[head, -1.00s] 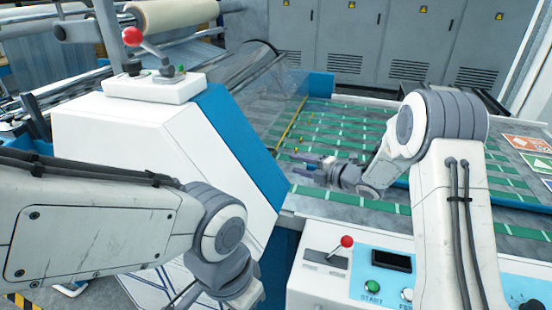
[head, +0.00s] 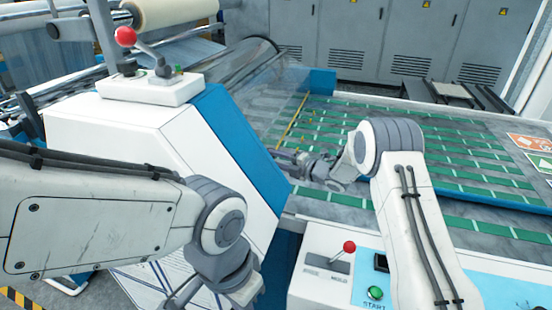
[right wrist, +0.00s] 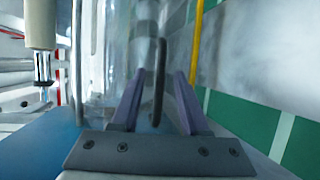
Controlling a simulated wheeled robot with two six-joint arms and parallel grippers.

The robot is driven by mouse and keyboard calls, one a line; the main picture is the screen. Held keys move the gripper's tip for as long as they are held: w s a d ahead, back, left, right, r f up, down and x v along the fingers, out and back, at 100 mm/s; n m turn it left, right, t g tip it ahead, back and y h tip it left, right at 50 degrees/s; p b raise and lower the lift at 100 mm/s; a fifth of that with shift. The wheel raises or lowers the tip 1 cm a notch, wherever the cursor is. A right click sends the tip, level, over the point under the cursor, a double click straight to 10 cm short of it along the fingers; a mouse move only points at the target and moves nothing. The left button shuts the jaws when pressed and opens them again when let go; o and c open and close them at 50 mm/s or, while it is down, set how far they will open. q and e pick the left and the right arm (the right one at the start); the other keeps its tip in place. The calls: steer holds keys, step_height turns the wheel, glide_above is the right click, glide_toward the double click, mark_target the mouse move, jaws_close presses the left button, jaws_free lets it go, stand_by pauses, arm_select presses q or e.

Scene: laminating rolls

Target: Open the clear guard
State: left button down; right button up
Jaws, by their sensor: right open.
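The clear guard (head: 262,88) is a see-through curved sheet at the mouth of the machine, over the left end of the green-striped bed in the head view. In the right wrist view the clear guard (right wrist: 112,55) fills the left middle, with a dark upright handle bar (right wrist: 159,75) in front. My right gripper (head: 283,156) is open beside the guard's lower edge. In the wrist view the right gripper's fingers (right wrist: 158,100) stand either side of the handle, with gaps showing. My left gripper is mostly cut off at the bottom of the head view, below its wrist; its fingers are unclear.
The white and blue machine housing (head: 165,150) stands close left of my right gripper, with a red-knobbed lever (head: 125,37) on top. A control panel (head: 335,275) with another red-knobbed lever is at the front. The bed (head: 440,160) is clear to the right.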

steer(key=shift+c, duration=0.3)
jaws_close()
stand_by(1.2)
